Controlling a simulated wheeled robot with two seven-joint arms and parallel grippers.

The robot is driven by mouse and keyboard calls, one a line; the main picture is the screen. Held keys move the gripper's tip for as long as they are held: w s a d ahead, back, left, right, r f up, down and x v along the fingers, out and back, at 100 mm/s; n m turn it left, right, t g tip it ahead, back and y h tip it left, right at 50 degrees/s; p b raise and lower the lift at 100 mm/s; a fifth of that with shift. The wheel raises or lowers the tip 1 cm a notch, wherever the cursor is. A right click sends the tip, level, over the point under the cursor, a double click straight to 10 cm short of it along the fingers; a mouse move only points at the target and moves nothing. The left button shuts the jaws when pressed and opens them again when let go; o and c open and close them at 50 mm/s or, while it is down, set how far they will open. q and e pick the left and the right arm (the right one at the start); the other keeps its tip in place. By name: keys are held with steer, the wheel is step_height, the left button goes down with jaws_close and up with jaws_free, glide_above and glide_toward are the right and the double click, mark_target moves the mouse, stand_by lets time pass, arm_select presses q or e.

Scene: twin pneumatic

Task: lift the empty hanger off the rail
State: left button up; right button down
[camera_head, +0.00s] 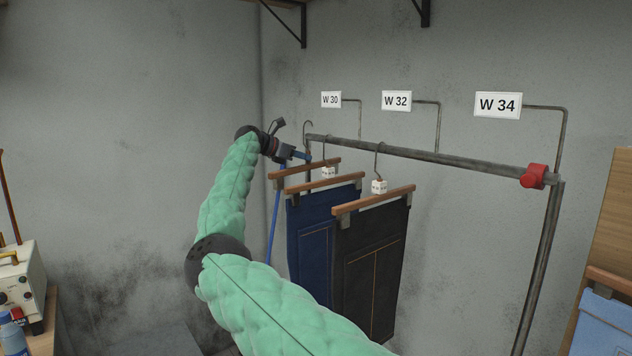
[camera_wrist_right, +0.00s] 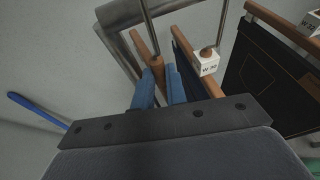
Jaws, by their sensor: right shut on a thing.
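The empty hanger (camera_head: 325,164) is a wooden bar with metal clips and a wire hook, with no garment on it. My right gripper (camera_head: 304,156) is shut on it near its middle. In the right wrist view the blue fingers (camera_wrist_right: 160,88) close on both sides of the wooden bar (camera_wrist_right: 141,43), by the base of the hook. The hook's curve shows above the far left end of the metal rail (camera_head: 420,155); I cannot tell whether it touches the rail. My left gripper is out of view.
Close beside it hang blue trousers (camera_head: 311,235) and black trousers (camera_head: 368,265), each on a wooden hanger with a white size cube. A red clamp (camera_head: 535,176) sits on the rail's right end. A blue pole (camera_head: 273,225) stands left of the trousers. Signs stand above the rail.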

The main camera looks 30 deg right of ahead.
steer(key=a+b, duration=0.2)
steer(key=a, duration=0.4)
steer(key=shift+s+a, duration=0.3)
stand_by(0.6)
stand_by(0.5)
